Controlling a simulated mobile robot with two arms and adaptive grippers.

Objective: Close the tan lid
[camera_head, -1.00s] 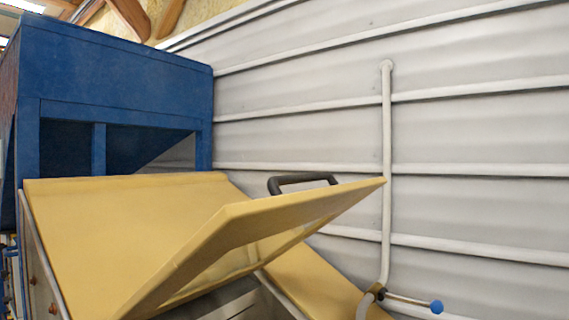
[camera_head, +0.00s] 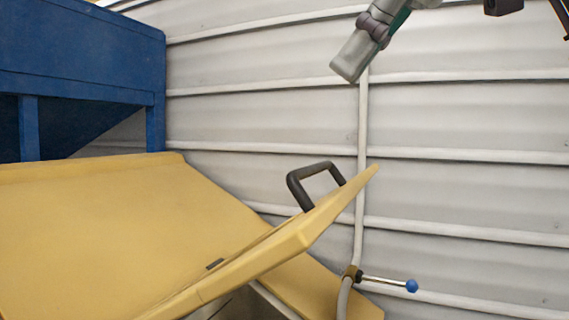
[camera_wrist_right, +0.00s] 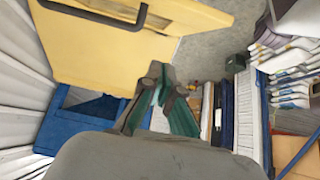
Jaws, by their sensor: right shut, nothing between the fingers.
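The tan lid (camera_head: 291,246) stands raised and tilted in the head view, its free edge pointing up to the right. A dark bar handle (camera_head: 293,185) stands on its far side, near the upper edge. My right gripper (camera_head: 346,68) is shut and empty, above the lid and its handle in the picture and apart from both. In the right wrist view, the shut fingers (camera_wrist_right: 161,73) show near the edge of the tan lid (camera_wrist_right: 130,53), whose handle (camera_wrist_right: 100,13) is at the top left. My left gripper is not in view.
A blue hopper frame (camera_head: 90,50) stands behind at the left. A ribbed grey wall (camera_head: 470,190) fills the background. A pipe and a lever with a blue knob (camera_head: 411,286) are at the lower right. Shelved items (camera_wrist_right: 290,75) show in the wrist view.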

